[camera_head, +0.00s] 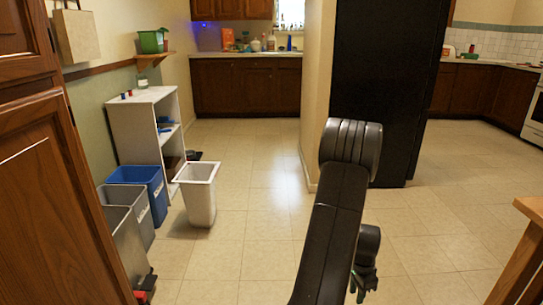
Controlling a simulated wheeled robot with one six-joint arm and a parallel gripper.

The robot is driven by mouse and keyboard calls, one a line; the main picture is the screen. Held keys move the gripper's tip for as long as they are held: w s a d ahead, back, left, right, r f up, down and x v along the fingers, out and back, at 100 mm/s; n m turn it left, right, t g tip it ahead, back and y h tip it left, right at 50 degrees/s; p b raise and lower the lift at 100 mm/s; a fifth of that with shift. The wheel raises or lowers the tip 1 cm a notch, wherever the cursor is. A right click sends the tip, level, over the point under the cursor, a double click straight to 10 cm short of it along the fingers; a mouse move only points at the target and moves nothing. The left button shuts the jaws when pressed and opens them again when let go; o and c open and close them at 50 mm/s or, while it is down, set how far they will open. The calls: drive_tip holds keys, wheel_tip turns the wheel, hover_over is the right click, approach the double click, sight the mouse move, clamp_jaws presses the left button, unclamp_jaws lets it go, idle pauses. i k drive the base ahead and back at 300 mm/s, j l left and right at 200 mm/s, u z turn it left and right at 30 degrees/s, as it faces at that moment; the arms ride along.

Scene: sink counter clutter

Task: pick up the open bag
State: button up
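No thing in view can be made out for certain as the open bag. A small orange packet (228,38) stands among the clutter on the far counter; it is too small to tell whether it is a bag or open. My gripper (363,287) shows only in part at the bottom, below the arm link. Its fingers are mostly hidden, so its opening and any hold cannot be made out. It is far from the counter.
A white bin (200,200), a blue bin (140,183) and grey bins (125,240) stand at left, by a white shelf (122,130). A tall black fridge-like block (385,80) stands behind my arm. A wooden table edge (525,240) is at right. The middle floor is clear.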

sight(201, 198)
drive_tip(key=i+u, duration=0.2)
drive_tip(key=i, duration=0.6)
drive_tip(key=i+l+u, duration=0.25)
drive_tip(key=i, duration=0.6)
drive_tip(key=i+j+u, duration=0.1)
drive_tip(key=i+u, duration=0.75)
drive_tip(key=i+l+u, duration=0.15)
drive_tip(key=u, duration=0.25)
drive_tip(key=i+l+u, duration=0.3)
drive_tip(key=i+u, duration=0.15)
drive_tip(key=i+l+u, duration=0.3)
